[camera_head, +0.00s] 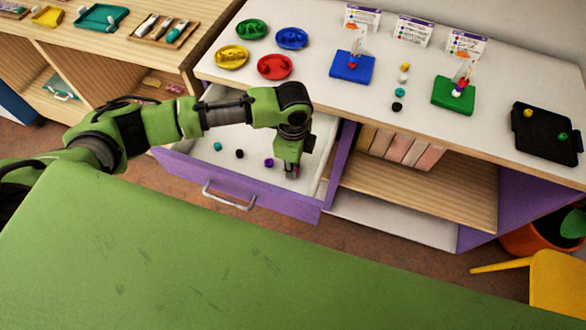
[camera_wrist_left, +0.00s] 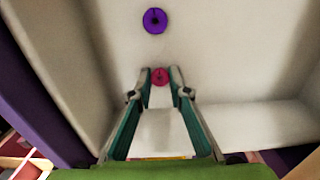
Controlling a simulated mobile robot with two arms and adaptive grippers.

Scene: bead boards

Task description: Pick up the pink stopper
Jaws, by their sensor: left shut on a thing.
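The pink stopper (camera_wrist_left: 159,77) is a small round piece with a dark centre mark, seen in the left wrist view between my left gripper's fingertips (camera_wrist_left: 160,78). My left gripper is shut on it, low inside the open drawer (camera_wrist_left: 225,60). In the head view my left gripper (camera_head: 291,174) points down into the right part of the drawer, and the stopper is mostly hidden there. I cannot tell if the stopper touches the drawer floor. My right gripper is in neither view.
A purple bead (camera_wrist_left: 154,20) lies in the drawer just beyond the stopper. A black bead (camera_head: 239,154) and a teal bead (camera_head: 218,146) lie further left. Drawer walls stand close around my gripper. The counter above holds coloured dishes, a blue board (camera_head: 340,71) and a green board (camera_head: 441,100).

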